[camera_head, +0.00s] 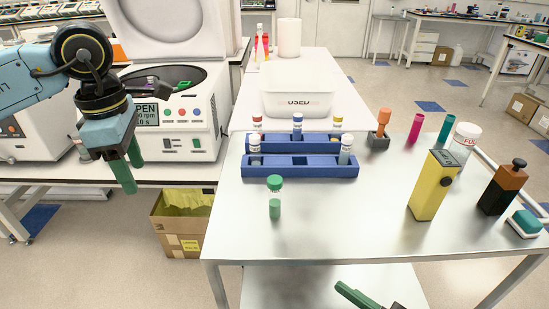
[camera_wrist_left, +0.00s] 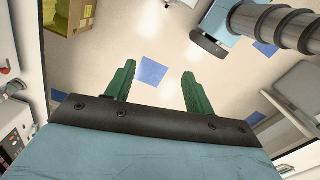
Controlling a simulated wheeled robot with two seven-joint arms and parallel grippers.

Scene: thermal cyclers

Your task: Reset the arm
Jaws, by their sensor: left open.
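My left arm comes in from the left in the head view. My left gripper (camera_head: 132,176) hangs with its green fingers pointing down, in front of the white centrifuge on the left bench. The left wrist view shows the two green fingers of this gripper (camera_wrist_left: 158,72) spread apart with nothing between them, above the floor. Part of my right gripper (camera_head: 358,296) shows at the bottom edge of the head view, low in front of the steel table. One green finger is visible there; the rest is cut off.
A centrifuge (camera_head: 185,112) with its lid up stands near my left gripper. The steel table (camera_head: 330,215) holds blue racks (camera_head: 300,172) with tubes, a green-capped tube (camera_head: 275,198), a yellow device (camera_head: 433,187) and bottles. A cardboard box (camera_head: 182,240) stands on the floor.

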